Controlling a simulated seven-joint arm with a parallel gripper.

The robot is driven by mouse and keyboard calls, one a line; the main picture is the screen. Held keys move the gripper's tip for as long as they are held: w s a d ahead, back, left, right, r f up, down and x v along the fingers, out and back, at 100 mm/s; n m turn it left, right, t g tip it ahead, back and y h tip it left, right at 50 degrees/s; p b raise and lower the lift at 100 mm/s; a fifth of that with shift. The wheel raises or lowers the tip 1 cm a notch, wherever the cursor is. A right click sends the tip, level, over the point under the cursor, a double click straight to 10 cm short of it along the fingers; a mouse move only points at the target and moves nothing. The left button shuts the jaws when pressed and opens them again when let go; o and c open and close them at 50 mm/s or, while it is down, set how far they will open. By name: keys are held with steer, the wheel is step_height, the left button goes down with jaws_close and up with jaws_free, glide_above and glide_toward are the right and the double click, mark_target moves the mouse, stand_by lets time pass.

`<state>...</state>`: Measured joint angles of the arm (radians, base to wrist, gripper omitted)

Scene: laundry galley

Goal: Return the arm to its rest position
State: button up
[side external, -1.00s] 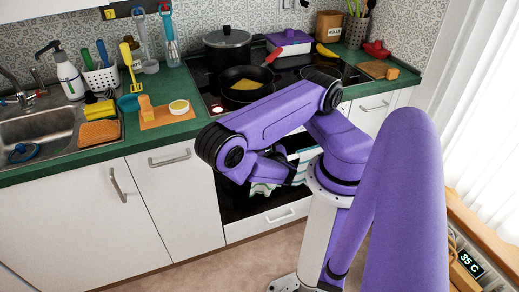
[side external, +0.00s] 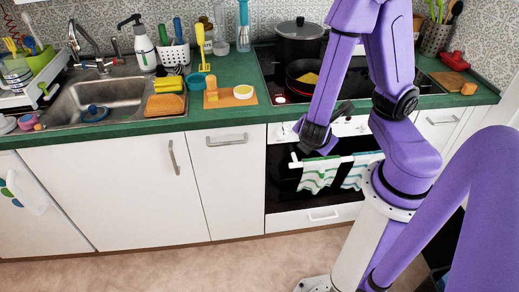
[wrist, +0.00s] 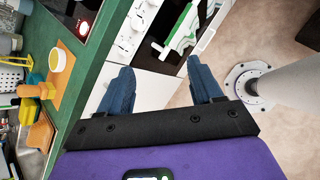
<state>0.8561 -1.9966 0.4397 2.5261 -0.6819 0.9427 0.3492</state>
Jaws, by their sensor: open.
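My purple arm rises from its white base in the side external view, its elbow up past the top edge and its forearm slanting down in front of the stove. My gripper (wrist: 160,82) shows in the wrist view with its two blue fingers apart and nothing between them. In the side external view its dark end is in front of the oven, near the counter's front edge, and its fingers are hard to make out. The fingers point toward the oven front and the striped towel (wrist: 182,32), apart from it as far as I can tell.
The green counter (side external: 228,70) holds a sink (side external: 105,100), a wooden board (side external: 240,98) and a soap bottle (side external: 145,52). A pot (side external: 298,45) and a pan (side external: 298,75) stand on the cooktop. The oven handle carries striped towels (side external: 318,174). The floor (side external: 200,265) in front is clear.

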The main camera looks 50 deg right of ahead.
steer(key=s+a+r+m+g+y, duration=0.3)
steer(key=s+a+r+y, duration=0.3)
steer(key=a+r+y, duration=0.3)
steer(key=shift+s+r+m, duration=0.25)
steer(key=shift+r+m, duration=0.05)
